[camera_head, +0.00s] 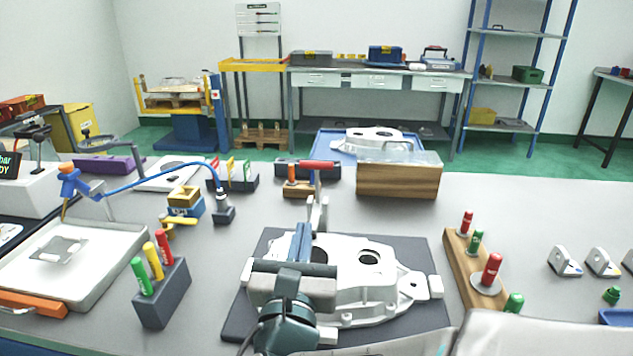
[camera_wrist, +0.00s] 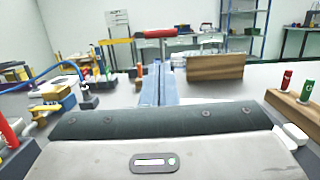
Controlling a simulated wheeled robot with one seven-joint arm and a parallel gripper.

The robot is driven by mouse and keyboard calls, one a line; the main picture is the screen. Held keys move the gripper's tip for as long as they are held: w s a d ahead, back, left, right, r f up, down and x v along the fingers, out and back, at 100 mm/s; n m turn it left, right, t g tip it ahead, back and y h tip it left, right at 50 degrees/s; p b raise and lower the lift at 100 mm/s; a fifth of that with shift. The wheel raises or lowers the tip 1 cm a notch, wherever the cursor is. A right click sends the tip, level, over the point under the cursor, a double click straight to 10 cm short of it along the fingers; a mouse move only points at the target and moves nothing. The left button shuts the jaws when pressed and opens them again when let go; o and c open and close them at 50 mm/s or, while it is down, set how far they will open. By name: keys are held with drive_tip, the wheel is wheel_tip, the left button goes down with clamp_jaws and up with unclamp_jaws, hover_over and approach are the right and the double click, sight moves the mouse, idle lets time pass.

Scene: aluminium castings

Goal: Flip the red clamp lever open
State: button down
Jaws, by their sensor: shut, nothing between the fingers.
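The red clamp lever (camera_head: 317,165) stands at the far edge of the fixture, its red grip lying crosswise on top of an upright grey metal arm (camera_head: 318,212). In the wrist view the red grip (camera_wrist: 155,34) shows just above and beyond my fingertips. My gripper (camera_head: 304,226) points away from me over the left part of the white casting (camera_head: 345,250). Its two blue-grey fingers (camera_wrist: 158,68) are together with nothing between them. A gap shows between them and the red grip. My gripper hides part of the casting and the clamp's lower parts.
The casting lies on a dark plate (camera_head: 258,262). A wooden block (camera_head: 398,181) stands behind it on the right. A wooden rack with red and green pegs (camera_head: 464,262) is at right, and a grey block with coloured pegs (camera_head: 163,300) at left.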

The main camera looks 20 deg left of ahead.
sight(317, 167)
drive_tip(key=shift+w, duration=0.1)
drive_tip(key=x, duration=1.4)
drive_tip(key=shift+r, duration=0.1)
